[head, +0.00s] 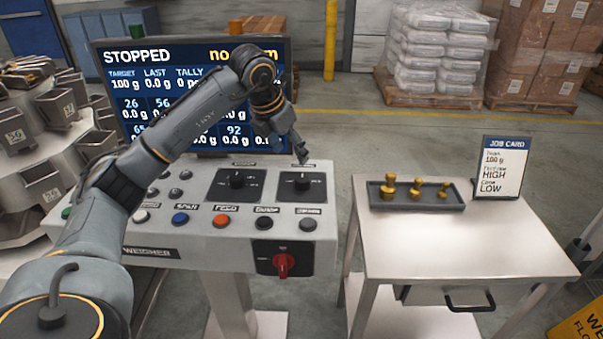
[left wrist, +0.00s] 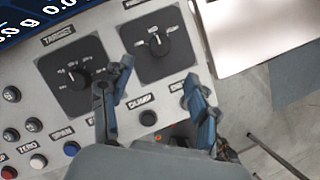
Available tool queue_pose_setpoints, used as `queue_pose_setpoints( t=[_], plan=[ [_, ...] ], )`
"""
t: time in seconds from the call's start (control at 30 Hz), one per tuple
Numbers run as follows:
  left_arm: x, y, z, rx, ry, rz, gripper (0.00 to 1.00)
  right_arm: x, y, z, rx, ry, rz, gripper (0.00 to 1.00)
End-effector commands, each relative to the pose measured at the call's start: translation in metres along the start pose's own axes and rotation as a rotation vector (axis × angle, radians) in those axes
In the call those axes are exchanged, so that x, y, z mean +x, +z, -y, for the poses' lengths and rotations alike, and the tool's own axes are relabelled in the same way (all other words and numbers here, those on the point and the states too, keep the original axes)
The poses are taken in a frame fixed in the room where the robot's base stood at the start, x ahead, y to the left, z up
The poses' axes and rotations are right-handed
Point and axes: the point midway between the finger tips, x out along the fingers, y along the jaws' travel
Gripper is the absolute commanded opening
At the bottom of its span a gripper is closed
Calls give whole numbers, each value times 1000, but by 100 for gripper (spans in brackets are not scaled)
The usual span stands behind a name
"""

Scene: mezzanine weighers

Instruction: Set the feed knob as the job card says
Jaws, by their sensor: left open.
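The weigher console (head: 190,250) has two black knobs on dark dial plates. The left knob (head: 237,180) is labelled TARGET in the left wrist view (left wrist: 76,78). The right knob (head: 303,183), whose label I cannot read, also shows in the left wrist view (left wrist: 158,45); its pale pointer mark faces roughly the top of its dial. The job card (head: 502,167) stands on the side table and reads 100 g, feed rate HIGH, cone LOW. My left gripper (head: 301,154) is open and empty just above the right dial. In the wrist view its fingers are apart below that knob, touching nothing visible.
The screen (head: 115,58) behind the console reads STOPPED. Coloured push buttons and a red rotary switch (head: 283,264) are on the console. A tray (head: 440,207) of brass weights sits on the side table (head: 450,250), whose front is clear.

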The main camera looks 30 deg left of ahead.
Motion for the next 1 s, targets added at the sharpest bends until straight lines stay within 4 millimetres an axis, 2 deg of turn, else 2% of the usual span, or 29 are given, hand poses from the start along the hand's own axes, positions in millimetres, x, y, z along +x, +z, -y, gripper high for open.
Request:
queue_pose_setpoints(
  t=[0.1, 0.3, 0.5, 0.67, 0.93, 1.0],
  plan=[
    [27, -1, 1, 0, -3, -7, 60, -7, 1, 0, 0, -1, 3, 0],
    [68, 0, 2, 0, -5, -3, 60, -15, 0, 0, 0, -1, 3, 0],
    [95, 0, 2, 1, -5, -1, 60, -20, 0, 0, 0, -1, 3, 0],
    [104, 0, 1, 1, -3, 1, 60, -21, 0, 1, 0, -2, 3, 0],
    [106, 0, 1, 2, -3, 1, 60, -21, -1, 2, 1, -3, 2, 0],
    [106, 0, 1, 2, -3, 1, 46, -21, -1, 2, 1, -3, 2, 0]
  ],
)
